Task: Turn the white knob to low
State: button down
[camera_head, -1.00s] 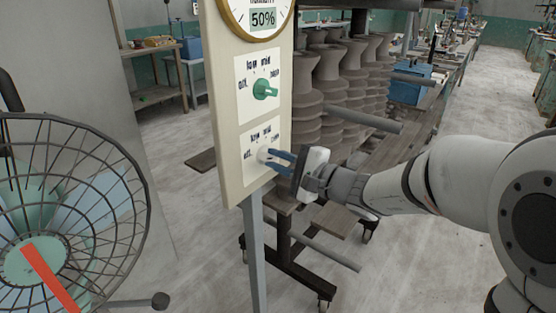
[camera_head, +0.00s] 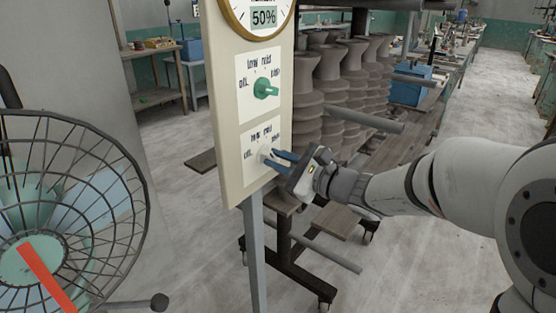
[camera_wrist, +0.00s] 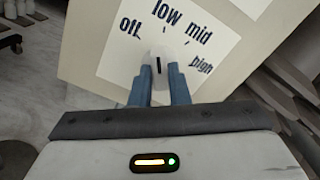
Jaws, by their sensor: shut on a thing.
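The white knob (camera_head: 264,154) is on the lower label card of the upright panel (camera_head: 228,120). In the wrist view the white knob (camera_wrist: 161,55) has a dark mark that runs up the picture, roughly between the words "off" and "low"; its exact setting is hard to tell. The words "mid" and "high" lie to its right. My gripper (camera_head: 272,160) reaches in from the right, its blue fingers shut on the knob. In the wrist view my gripper (camera_wrist: 159,80) has one finger on each side of the knob.
A green knob (camera_head: 265,88) sits on the card above, under a round gauge (camera_head: 262,18) reading 50%. A caged fan (camera_head: 60,220) stands at the left. A rack of clay pots (camera_head: 345,80) stands behind the panel. Open floor lies at the right.

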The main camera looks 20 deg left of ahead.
jog(key=shift+m, duration=1.1)
jog(key=c, duration=1.4)
grip_release()
jog(key=v, duration=0.8)
jog(key=shift+s, duration=0.1)
